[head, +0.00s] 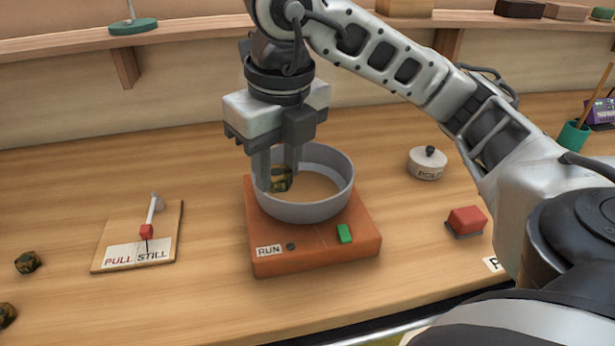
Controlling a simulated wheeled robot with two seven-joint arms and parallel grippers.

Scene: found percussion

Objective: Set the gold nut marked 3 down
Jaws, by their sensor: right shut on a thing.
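My right gripper (278,182) points down into the grey ring-shaped drum (318,210), near its left side. It is shut on a small dark, gold-mottled nut (282,180), low inside the ring. The nut is partly hidden by the fingers and no mark on it can be read. I cannot tell whether it touches the floor of the ring. The ring sits on an orange-brown base (318,260) with a RUN label, a dark round knob and a green button. My left gripper is not in view.
Two similar dark gold nuts lie at the left, one whole (28,262) and one cut by the edge. A lever board (138,237) marked PULL STILL, a red block (466,221), a white lidded pot (427,164) and a green cup (573,136) stand around. A shelf runs behind.

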